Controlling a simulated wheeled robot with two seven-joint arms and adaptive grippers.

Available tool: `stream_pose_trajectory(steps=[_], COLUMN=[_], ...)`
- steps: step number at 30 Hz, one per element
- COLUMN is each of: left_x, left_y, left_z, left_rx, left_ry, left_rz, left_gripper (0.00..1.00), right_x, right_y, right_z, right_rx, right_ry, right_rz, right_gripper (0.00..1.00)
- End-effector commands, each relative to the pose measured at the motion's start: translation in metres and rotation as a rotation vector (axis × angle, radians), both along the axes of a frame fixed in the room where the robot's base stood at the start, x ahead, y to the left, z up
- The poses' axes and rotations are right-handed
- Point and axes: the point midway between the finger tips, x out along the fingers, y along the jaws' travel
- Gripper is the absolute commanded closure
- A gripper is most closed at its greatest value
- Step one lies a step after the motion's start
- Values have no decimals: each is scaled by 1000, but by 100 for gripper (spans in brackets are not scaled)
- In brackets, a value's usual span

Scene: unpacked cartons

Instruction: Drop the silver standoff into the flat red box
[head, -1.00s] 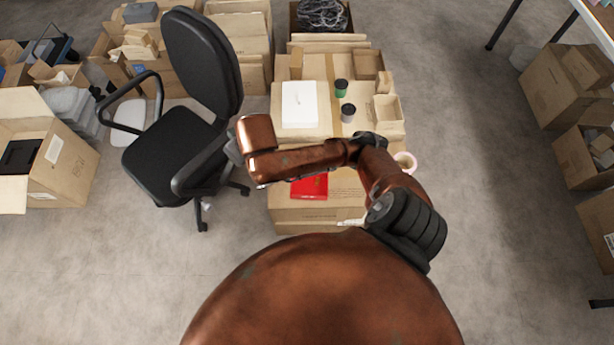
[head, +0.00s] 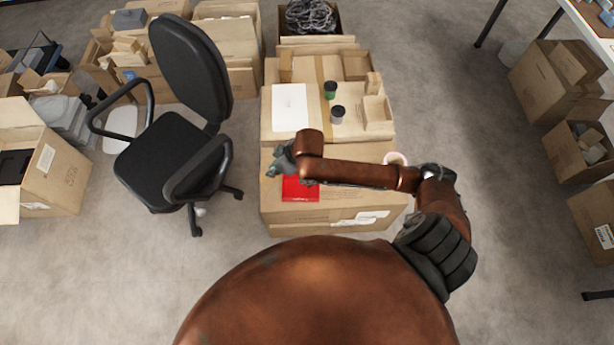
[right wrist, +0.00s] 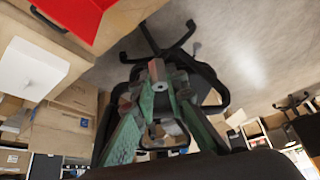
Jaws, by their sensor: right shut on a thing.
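The flat red box (head: 300,189) lies on the front carton, and part of it shows at the upper left of the right wrist view (right wrist: 78,12). My right gripper (head: 281,161) is above the carton, just behind and left of the red box in the head view. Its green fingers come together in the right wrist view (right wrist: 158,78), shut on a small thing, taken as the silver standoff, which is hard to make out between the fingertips. My right forearm covers part of the carton top beside the box. My left gripper is not in view.
A white box (head: 290,108), a green-lidded cup (head: 330,90), a grey-lidded cup (head: 338,114) and a small open carton (head: 377,112) stand on the cartons behind. A pink tape roll (head: 395,159) lies to the right. A black office chair (head: 170,150) stands close on the left.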

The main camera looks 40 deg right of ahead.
Motion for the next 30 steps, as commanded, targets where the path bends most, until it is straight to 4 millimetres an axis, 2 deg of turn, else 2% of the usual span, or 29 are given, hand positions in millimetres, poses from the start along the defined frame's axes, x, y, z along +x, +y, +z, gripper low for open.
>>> stream_pose_trajectory(steps=[1, 6, 10, 13, 17, 23, 30], left_x=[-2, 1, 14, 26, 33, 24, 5], left_y=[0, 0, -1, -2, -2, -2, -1], left_z=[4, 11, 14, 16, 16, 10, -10], left_rx=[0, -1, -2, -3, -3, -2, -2], left_ry=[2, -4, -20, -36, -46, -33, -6], left_rz=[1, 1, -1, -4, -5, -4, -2], left_gripper=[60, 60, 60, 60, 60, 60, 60], right_x=[-1, -4, -7, -9, -11, -12, -13], right_y=[-11, -49, -84, -105, -119, -121, -121], right_z=[-25, -102, -143, -161, -173, -184, -211], right_rx=[-5, -5, -3, -1, 1, 2, 3], right_ry=[8, 5, 1, -2, -3, -3, -2], right_rz=[61, 264, 341, 369, 388, 395, 394], right_gripper=[100, 100, 100, 100, 100, 100, 100])
